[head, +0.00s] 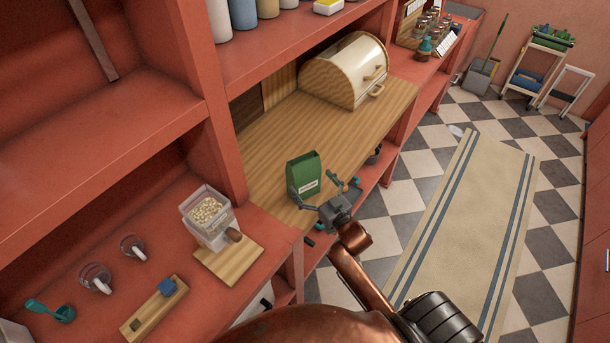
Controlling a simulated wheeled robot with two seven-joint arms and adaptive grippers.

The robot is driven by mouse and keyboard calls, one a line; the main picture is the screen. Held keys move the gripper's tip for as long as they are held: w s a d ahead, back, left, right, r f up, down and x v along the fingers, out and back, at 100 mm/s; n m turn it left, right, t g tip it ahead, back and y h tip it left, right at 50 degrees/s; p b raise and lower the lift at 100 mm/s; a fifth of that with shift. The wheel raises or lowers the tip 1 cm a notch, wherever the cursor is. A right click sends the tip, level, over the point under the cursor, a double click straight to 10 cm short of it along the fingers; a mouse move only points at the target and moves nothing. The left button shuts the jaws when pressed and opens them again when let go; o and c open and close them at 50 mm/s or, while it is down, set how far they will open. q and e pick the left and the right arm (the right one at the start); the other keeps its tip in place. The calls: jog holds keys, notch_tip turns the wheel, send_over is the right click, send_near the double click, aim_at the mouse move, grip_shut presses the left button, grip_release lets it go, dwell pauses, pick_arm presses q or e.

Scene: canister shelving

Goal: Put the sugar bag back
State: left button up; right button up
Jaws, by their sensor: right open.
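The green sugar bag (304,174) with a pale label stands upright on the wooden counter, near its front edge. My right gripper (318,194) is open at the bag's near right side, its fingers pointing toward the bag. I cannot tell whether a finger touches the bag. My left gripper is not in view.
A cream bread bin (345,72) stands farther back on the counter. Canisters (243,12) line the shelf above. A clear container of pale pieces (208,214) stands on a board at left, with scoops (95,278) nearby. The counter between bag and bread bin is clear.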

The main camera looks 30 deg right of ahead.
jog(key=s, duration=0.7)
jog(key=shift+s, duration=0.3)
